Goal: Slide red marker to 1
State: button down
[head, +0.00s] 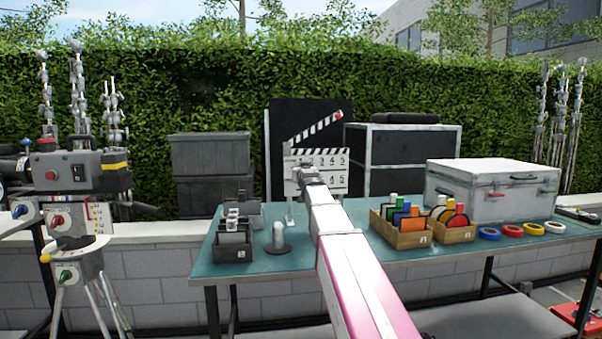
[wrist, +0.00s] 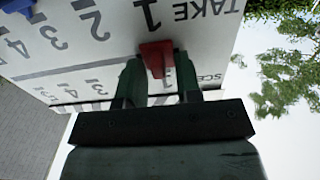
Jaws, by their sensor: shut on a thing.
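A white clapperboard (head: 335,184) with rows of black numbers stands upright at the back of the table. Its face fills the upper left of the wrist view (wrist: 70,68), with "TAKE" and "SCENE" lettering upside down. My gripper (wrist: 157,68) is shut on the red marker (wrist: 157,52), close to the board. The marker is between the two number rows, near the 1 of the TAKE row and over the start of the SCENE row. It partly covers a figure there. My gripper (head: 305,172) hides the board's left part in the head view.
A blue piece (wrist: 18,4) shows at the board's edge. The teal table (head: 290,262) holds a dark box (head: 233,251), a grey post (head: 278,240), wooden boxes (head: 400,240) of coloured items, a silver case (head: 490,190) and tape rolls (head: 511,231).

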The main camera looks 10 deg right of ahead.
jog(key=shift+a, duration=0.15)
jog(key=c, duration=1.2)
grip_release()
jog(key=shift+a, duration=0.15)
jog(key=shift+o, duration=0.2)
jog(key=shift+s, duration=0.1)
jog(key=s, duration=1)
jog(key=shift+s, duration=0.3)
